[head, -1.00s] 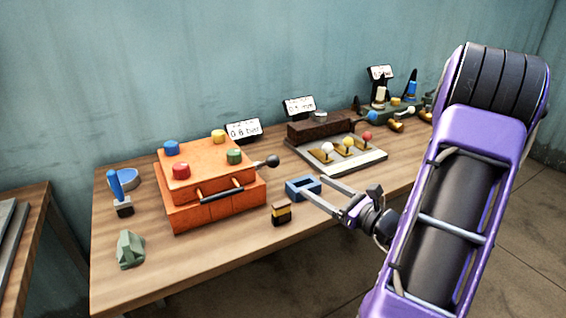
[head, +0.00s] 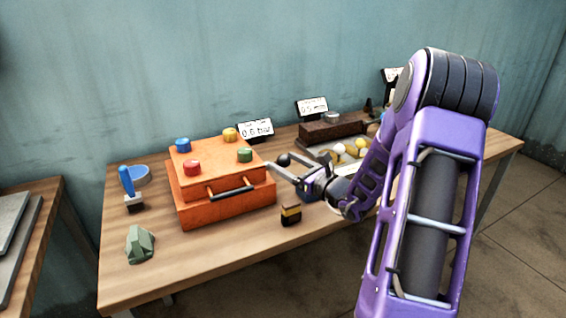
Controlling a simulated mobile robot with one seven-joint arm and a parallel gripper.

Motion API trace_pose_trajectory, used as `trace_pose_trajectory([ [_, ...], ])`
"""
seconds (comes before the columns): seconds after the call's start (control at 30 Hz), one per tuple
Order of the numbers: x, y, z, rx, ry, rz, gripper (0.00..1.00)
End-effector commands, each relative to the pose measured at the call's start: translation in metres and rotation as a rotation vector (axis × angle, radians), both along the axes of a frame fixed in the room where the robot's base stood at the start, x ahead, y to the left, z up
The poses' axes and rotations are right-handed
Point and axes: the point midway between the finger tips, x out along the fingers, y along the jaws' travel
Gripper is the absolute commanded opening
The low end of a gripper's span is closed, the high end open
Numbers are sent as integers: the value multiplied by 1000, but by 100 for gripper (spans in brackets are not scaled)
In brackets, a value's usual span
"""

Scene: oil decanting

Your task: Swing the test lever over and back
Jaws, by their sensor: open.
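The orange box (head: 225,208) stands on the wooden table with coloured knobs on its lid and a black handle on its front. A lever with a black ball knob (head: 283,160) sticks out at the box's right side; its shaft is mostly hidden. My gripper (head: 279,162) is open, with its two grey fingers pointing left, one on each side of the ball knob in the picture. I cannot tell whether either finger touches it.
A small black and yellow block (head: 291,215) stands in front of my gripper. A green lump (head: 139,244) and a blue-handled tool (head: 128,186) are at left. A grey plate with coloured knobs (head: 338,151) lies behind my arm.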

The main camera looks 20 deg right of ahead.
Motion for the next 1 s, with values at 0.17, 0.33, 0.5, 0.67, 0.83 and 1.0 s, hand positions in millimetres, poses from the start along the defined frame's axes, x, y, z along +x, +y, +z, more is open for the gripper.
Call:
trace_pose_trajectory([
  [0.17,14,5,0,1,-1,1,77],
  [0.33,16,5,0,0,-1,0,77],
  [0.5,16,5,0,0,0,0,72],
  [0.67,16,5,0,0,0,0,43],
  [0.83,16,5,0,0,0,0,12],
  [1.0,15,5,0,0,0,0,0],
])
